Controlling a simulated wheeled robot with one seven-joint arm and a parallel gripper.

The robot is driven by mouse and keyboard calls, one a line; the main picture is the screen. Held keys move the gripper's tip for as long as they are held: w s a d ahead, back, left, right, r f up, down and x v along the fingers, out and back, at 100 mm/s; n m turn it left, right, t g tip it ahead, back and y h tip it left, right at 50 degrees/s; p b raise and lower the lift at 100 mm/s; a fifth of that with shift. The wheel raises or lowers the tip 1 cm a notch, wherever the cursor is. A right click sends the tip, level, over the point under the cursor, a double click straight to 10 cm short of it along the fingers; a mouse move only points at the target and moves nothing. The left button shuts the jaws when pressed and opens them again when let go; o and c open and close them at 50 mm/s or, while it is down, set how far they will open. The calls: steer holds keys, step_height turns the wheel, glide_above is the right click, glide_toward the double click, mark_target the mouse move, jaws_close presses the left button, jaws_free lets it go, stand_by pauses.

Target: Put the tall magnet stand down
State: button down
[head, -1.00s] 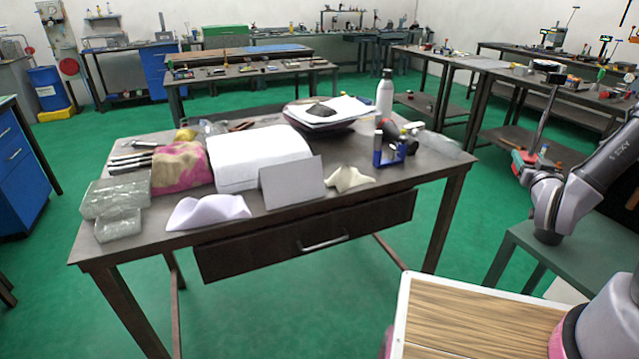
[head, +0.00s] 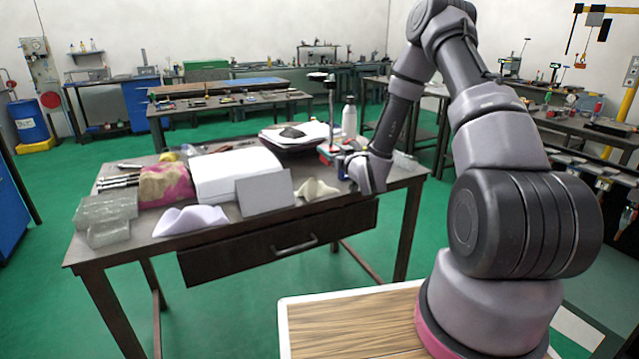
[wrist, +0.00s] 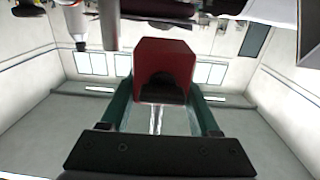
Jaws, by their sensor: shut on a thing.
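The tall magnet stand (head: 332,108) is in my gripper (head: 341,157) over the right part of the near table (head: 225,213). Its dark post points up, with a dark arm at its top and a red base below. In the wrist view the red base of the stand (wrist: 166,58) sits between the two green fingers of my gripper (wrist: 163,92), which are shut on it. The underside of the base is hidden in the head view, so I cannot tell whether it touches the tabletop.
A white bottle (head: 349,117) stands close behind the stand. A dark bowl with papers (head: 297,134) lies to its left. Little free top shows near my gripper.

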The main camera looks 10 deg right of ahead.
steer(key=f, duration=0.4)
steer(key=shift+w+a+f, duration=0.25)
steer(key=shift+w+a, duration=0.05)
steer(key=shift+d+f, duration=0.1)
steer(key=shift+f, duration=2.45)
steer(key=shift+f, duration=0.1)
steer(key=shift+c, duration=0.6)
jaws_free()
steer(key=shift+f, duration=0.1)
